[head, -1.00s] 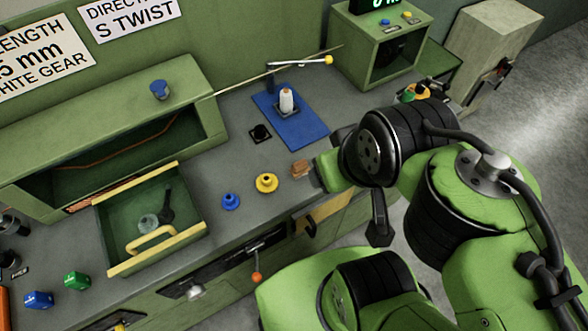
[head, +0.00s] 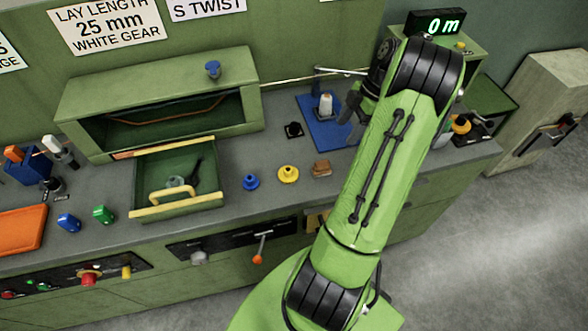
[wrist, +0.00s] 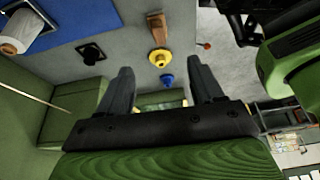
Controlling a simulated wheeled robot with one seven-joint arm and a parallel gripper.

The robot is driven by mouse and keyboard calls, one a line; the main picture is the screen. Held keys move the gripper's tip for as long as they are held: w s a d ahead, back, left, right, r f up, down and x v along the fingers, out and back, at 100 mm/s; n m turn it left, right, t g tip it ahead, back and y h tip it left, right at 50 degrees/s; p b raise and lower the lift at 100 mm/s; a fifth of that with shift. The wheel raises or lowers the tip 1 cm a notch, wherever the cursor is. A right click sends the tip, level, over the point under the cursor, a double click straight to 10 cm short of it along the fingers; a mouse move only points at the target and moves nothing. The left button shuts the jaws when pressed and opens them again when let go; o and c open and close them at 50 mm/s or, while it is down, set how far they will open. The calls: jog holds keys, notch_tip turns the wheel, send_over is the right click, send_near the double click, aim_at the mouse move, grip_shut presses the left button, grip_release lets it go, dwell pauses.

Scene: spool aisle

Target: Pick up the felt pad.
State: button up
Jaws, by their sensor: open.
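No thing here is plainly a felt pad. A small brown, layered-looking block (head: 321,168) lies on the grey bench, right of a yellow knobbed piece (head: 288,174); I cannot tell whether it is the pad. In the wrist view the brown block (wrist: 156,27) is at the top centre, beyond the yellow piece (wrist: 159,58) and a blue one (wrist: 166,80). My gripper (wrist: 160,65) is open and empty, its two dark fingers apart, above the bench. In the head view it is mostly hidden by my arm near the blue board.
A blue board (head: 318,136) with a white spool (head: 325,105) stands right of a black square piece (head: 293,130). An open green drawer (head: 196,201) with a yellow handle juts forward at left. An orange flat piece (head: 18,230) lies far left. A thin rod crosses behind.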

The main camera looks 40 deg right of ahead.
aim_at(324, 162)
jog(key=b+x, duration=0.1)
jog(key=x, duration=1.5)
jog(key=shift+w+f+b, duration=0.15)
jog(key=shift+f+b, duration=0.05)
jog(key=shift+b, duration=0.1)
jog(key=c, duration=1.2)
notch_tip(324, 162, up, 10)
jog(key=shift+r+p, duration=0.1)
jog(key=shift+p, duration=0.3)
